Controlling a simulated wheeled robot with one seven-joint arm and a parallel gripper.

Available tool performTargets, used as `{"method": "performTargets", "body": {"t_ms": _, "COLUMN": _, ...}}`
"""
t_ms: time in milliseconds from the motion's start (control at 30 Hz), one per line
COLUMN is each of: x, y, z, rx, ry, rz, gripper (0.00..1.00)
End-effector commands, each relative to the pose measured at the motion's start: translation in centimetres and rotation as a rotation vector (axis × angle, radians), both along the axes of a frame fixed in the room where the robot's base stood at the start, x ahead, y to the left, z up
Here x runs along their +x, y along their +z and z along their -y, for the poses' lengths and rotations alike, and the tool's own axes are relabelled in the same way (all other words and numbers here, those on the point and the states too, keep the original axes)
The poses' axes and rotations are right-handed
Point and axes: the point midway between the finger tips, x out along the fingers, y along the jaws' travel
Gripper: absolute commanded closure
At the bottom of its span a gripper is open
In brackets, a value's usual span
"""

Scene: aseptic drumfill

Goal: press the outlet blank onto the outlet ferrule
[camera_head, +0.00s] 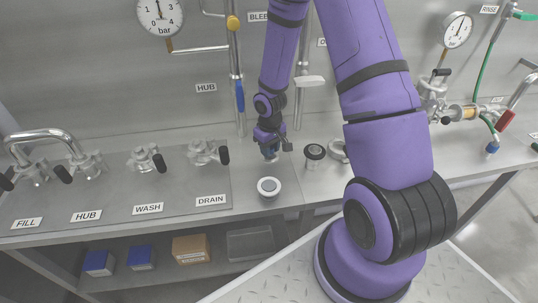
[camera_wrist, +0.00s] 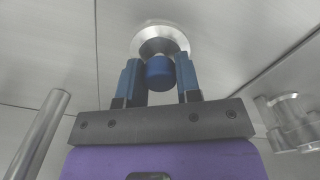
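My gripper (camera_head: 270,150) points down over the counter, near its middle. In the wrist view my two blue fingers (camera_wrist: 161,80) stand close on both sides of a blue knob (camera_wrist: 160,72), and the gripper looks shut on it. A round metal disc (camera_wrist: 150,45) lies just beyond the knob; I take knob and disc as the outlet blank. A paler rim shows past the disc's far edge; I cannot tell whether they touch. In the head view a white ring with a grey centre (camera_head: 269,186) is on the counter in front of the gripper. I cannot tell which fitting is the outlet ferrule.
A dark-topped fitting (camera_head: 315,152) and a metal ring (camera_head: 337,151) stand right of the gripper. The drain valve (camera_head: 206,152) is to the left. A vertical pipe (camera_head: 237,85) rises behind. Bare counter lies around the white ring.

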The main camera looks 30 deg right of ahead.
Motion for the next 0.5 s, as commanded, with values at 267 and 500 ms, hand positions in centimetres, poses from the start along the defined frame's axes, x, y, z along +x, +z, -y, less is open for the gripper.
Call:
{"method": "performTargets", "body": {"t_ms": 267, "x": 0.0, "y": 0.2, "z": 0.0, "rx": 0.000, "ry": -0.001, "rz": 0.000, "gripper": 0.90}}
{"method": "performTargets", "body": {"t_ms": 500, "x": 0.0, "y": 1.8, "z": 0.0, "rx": 0.000, "ry": -0.001, "rz": 0.002, "gripper": 0.90}}
